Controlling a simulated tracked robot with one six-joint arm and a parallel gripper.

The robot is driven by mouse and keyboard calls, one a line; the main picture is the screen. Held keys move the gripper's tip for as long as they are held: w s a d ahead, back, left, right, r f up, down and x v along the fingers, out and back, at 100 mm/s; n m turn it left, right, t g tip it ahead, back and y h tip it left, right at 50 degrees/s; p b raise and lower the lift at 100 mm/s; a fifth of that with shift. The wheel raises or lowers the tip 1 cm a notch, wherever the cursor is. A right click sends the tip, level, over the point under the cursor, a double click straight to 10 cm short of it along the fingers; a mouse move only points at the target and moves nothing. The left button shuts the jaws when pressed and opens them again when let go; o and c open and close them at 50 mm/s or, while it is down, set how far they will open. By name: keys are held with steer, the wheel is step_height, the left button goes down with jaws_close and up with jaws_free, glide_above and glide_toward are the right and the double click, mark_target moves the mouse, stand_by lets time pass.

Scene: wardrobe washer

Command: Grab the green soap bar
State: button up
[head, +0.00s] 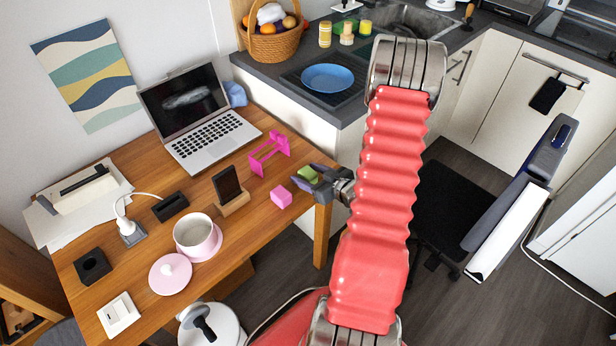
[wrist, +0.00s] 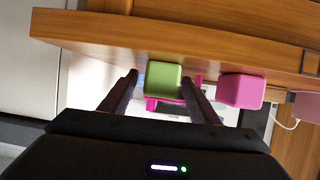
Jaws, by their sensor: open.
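The green soap bar (head: 308,173) is at the right edge of the wooden desk, partly hidden by my gripper in the head view. In the wrist view the green soap bar (wrist: 163,81) shows as a rounded block between the two dark fingers. My gripper (head: 310,182) reaches in from the right, at the desk edge. In the wrist view my gripper (wrist: 160,78) is open, with one finger on each side of the soap and visible gaps. A pink block (head: 280,196) sits close beside it on the desk; the wrist view shows this pink block (wrist: 241,90) right of the fingers.
The wooden desk (head: 140,190) also holds a pink stand (head: 270,153), a phone on a wooden holder (head: 229,187), a laptop (head: 200,115), and a pink pot (head: 197,236). A dark counter with a blue plate (head: 328,77) stands behind. A black chair (head: 455,205) is to the right.

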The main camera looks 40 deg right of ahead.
steer(key=shift+c, duration=0.7)
steer(key=c, duration=1)
